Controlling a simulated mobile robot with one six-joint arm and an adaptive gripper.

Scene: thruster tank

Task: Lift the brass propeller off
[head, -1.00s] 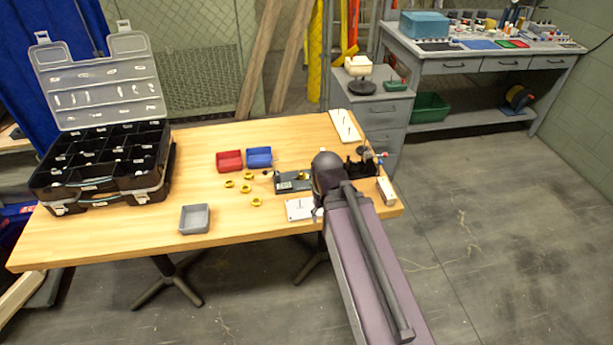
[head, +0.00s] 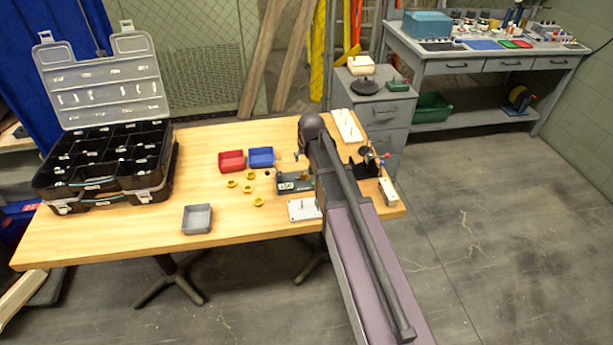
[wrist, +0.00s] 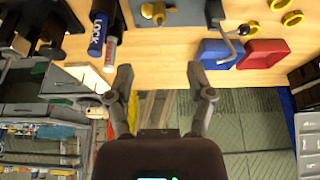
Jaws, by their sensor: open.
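A brass-coloured piece (wrist: 155,12), which looks like the propeller, sits on a dark grey fixture (wrist: 185,12) at the top edge of the wrist view, partly cut off. My gripper (wrist: 160,68) is open and empty, its two fingers spread over the wooden table's edge. The brass piece lies beyond the fingertips, apart from them. In the head view the fixture (head: 290,183) stands left of my arm. The propeller cannot be made out there, and my gripper is hidden behind the arm.
A red bin (head: 232,161), a blue bin (head: 261,157) and several yellow rings (head: 248,187) are left of the fixture. A bent metal tool (wrist: 233,45) and a blue-labelled bottle (wrist: 98,35) flank my gripper. A grey tray (head: 197,219) stands near the front edge.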

